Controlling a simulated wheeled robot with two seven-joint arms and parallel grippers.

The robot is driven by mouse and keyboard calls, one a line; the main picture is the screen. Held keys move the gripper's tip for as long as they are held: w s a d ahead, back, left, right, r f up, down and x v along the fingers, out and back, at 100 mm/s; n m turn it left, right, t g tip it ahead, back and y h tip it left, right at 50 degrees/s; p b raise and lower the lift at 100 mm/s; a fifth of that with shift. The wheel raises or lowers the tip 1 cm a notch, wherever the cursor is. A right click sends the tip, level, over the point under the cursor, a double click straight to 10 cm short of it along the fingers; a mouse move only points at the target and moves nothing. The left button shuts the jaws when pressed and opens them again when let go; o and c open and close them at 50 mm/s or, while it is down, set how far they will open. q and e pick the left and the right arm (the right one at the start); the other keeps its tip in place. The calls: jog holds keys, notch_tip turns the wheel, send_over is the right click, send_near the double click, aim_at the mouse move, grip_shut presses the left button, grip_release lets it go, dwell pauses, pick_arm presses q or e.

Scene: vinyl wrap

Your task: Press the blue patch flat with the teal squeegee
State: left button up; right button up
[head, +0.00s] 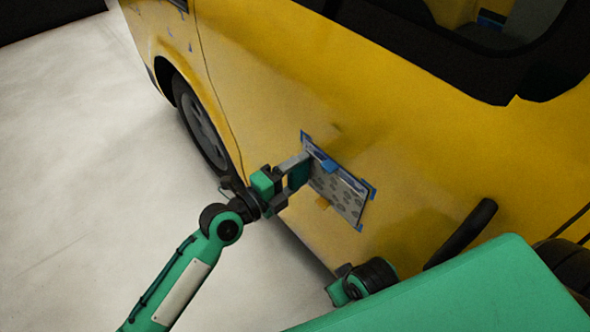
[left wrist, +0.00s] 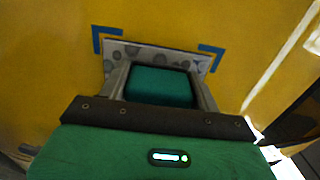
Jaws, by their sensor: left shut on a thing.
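My left gripper (head: 292,176) is shut on the teal squeegee (head: 299,174), beside the left end of a grey-white spotted sheet (head: 345,199) on the yellow van's side. In the left wrist view the squeegee (left wrist: 160,87) sits between the two fingers, in front of the spotted sheet (left wrist: 150,57). Whether it touches the sheet I cannot tell. A small blue patch (head: 328,166) shows at the sheet's upper edge, right of the squeegee. My right gripper is not clearly in view.
Blue corner marks frame the sheet, and two show in the left wrist view, left (left wrist: 105,38) and right (left wrist: 211,57). The yellow van (head: 270,85) fills the upper right, with a front wheel (head: 200,122). Bare pale floor (head: 90,160) lies at left.

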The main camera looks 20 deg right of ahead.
aim_at(338, 190)
pick_arm(q)
jog(key=shift+s, duration=0.1)
jog(key=shift+s+d+p, duration=0.2)
jog(key=shift+s, duration=0.3)
jog(key=shift+s+d+p, duration=0.2)
jog(key=shift+s, duration=0.25)
jog(key=shift+s+d+p, duration=0.2)
jog(key=shift+s+p, duration=0.05)
jog(key=shift+s, duration=0.25)
jog(key=shift+s+d+p, duration=0.2)
jog(key=shift+s, duration=0.3)
jog(key=shift+s, duration=0.1)
jog(key=shift+s+d+p, duration=0.2)
jog(key=shift+s+p, duration=0.05)
jog(key=shift+s, duration=0.25)
jog(key=shift+s+d+p, duration=0.15)
jog(key=shift+s+p, duration=0.1)
jog(key=shift+s, duration=0.2)
jog(key=shift+s+d+p, duration=0.2)
jog(key=shift+s+p, duration=0.05)
jog(key=shift+s, duration=0.3)
jog(key=shift+s+d+p, duration=0.2)
jog(key=shift+s+p, duration=0.05)
jog(key=shift+s, duration=0.25)
